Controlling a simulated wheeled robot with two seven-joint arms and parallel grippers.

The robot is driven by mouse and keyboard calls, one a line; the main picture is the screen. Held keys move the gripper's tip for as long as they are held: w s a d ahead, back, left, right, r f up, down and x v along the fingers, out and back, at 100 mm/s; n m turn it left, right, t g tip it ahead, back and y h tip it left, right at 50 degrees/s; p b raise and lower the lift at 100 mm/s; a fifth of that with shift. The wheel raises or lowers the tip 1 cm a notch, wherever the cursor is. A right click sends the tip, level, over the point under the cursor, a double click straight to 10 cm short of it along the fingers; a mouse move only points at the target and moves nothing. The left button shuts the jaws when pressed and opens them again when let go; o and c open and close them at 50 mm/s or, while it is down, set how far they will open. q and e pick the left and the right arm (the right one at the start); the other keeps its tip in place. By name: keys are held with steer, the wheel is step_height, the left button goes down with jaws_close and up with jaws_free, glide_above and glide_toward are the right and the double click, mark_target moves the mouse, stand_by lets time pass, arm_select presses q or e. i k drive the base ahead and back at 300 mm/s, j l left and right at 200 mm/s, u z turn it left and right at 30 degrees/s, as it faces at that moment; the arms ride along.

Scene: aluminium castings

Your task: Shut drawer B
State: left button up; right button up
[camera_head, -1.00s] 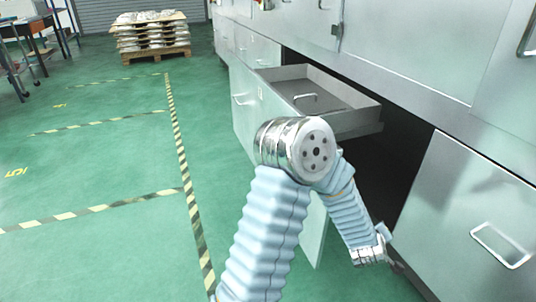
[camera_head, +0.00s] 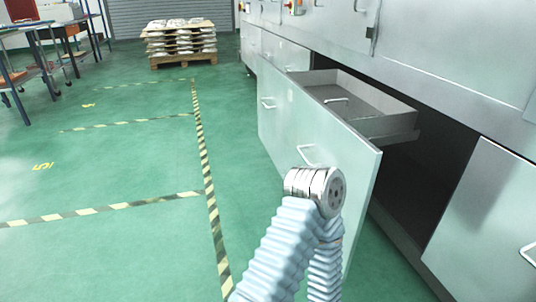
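A drawer stands pulled out from the grey cabinet row; no letter is readable on it, so I cannot tell whether it is drawer B. Its large pale front panel (camera_head: 335,150) faces left and carries a bar handle (camera_head: 307,155), with a second handle (camera_head: 268,103) farther along. Behind the panel is an open grey box (camera_head: 395,126) with a handle-like bar inside. One of my arms rises from the bottom, its elbow in front of the panel's lower near part; I cannot tell whether they touch. Its forearm drops out of the picture. Neither gripper shows.
A dark opening (camera_head: 425,190) lies in the cabinet right of the drawer. A closed cabinet front (camera_head: 490,220) is at the right. Green floor (camera_head: 120,165) with striped tape is clear at left. A loaded pallet (camera_head: 182,62) and work tables (camera_head: 45,60) stand farther back.

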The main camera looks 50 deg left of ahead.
mark_target(295, 127)
steer(key=j+u, duration=0.5)
steer(key=u, duration=0.25)
steer(key=j+u, duration=0.35)
steer(key=i+u, duration=0.1)
steer(key=i, duration=0.45)
steer(key=k+u, duration=0.1)
steer(key=k, duration=0.15)
